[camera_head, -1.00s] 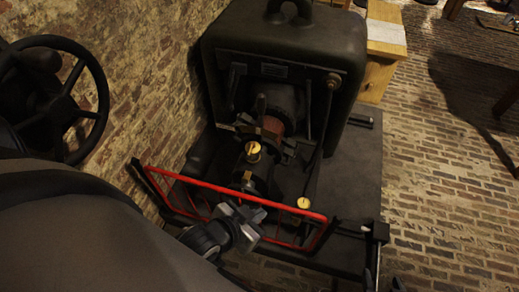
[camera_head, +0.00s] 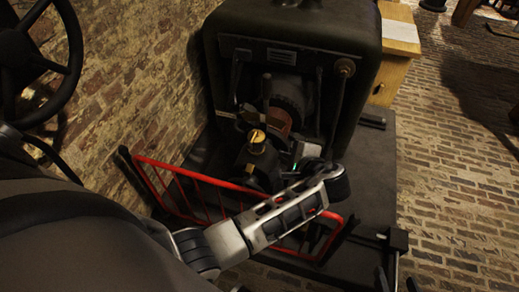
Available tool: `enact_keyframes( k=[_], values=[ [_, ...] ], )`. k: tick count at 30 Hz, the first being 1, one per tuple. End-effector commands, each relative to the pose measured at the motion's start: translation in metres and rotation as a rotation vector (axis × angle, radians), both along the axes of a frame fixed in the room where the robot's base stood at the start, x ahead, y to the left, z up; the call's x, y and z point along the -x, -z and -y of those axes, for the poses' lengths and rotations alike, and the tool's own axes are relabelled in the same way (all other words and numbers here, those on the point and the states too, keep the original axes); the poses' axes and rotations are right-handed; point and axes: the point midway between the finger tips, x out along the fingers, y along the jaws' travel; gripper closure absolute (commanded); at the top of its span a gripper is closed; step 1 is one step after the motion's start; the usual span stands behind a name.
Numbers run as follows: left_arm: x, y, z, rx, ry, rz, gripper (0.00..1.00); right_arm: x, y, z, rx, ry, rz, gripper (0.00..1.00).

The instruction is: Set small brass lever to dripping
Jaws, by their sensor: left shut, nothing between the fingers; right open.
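A small round brass piece (camera_head: 257,136) sits on top of a dark upright cylinder in front of the big dark machine (camera_head: 365,60). I cannot make out its lever setting. My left arm reaches over the red rail, and my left gripper (camera_head: 291,171) is shut and empty, just right of the dark cylinder. Its fingertips are small and partly hidden by my own arm. A second brass cap, seen earlier further right, is now hidden behind my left arm.
A red rail (camera_head: 160,187) runs across the machine's front, below my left arm. A black handwheel (camera_head: 40,60) stands at the left by the brick wall. A wooden cabinet (camera_head: 390,92) is behind the machine at right. The brick floor (camera_head: 455,200) on the right is clear.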

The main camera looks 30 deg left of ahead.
Motion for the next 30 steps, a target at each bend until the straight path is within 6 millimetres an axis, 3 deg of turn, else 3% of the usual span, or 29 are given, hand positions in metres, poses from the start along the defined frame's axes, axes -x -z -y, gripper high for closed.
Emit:
enact_keyframes(
  k=[7, 21, 25, 30],
  values=[
    [-0.007, 0.01, -0.012, 0.0, -0.001, 0.001, 1.0, 0.0, 0.004, 0.0, -0.002, 0.0, 0.0, 0.48],
    [-0.044, 0.06, -0.074, 0.001, -0.003, 0.001, 1.0, -0.001, 0.011, -0.001, -0.004, -0.001, 0.02, 0.48],
    [-0.028, 0.043, -0.08, 0.003, -0.001, 0.002, 1.0, 0.0, -0.003, -0.001, -0.007, 0.0, 0.016, 0.48],
    [-0.017, 0.036, -0.086, 0.004, -0.001, 0.001, 1.0, 0.002, -0.001, -0.001, -0.007, -0.001, 0.004, 0.48]
  ],
)
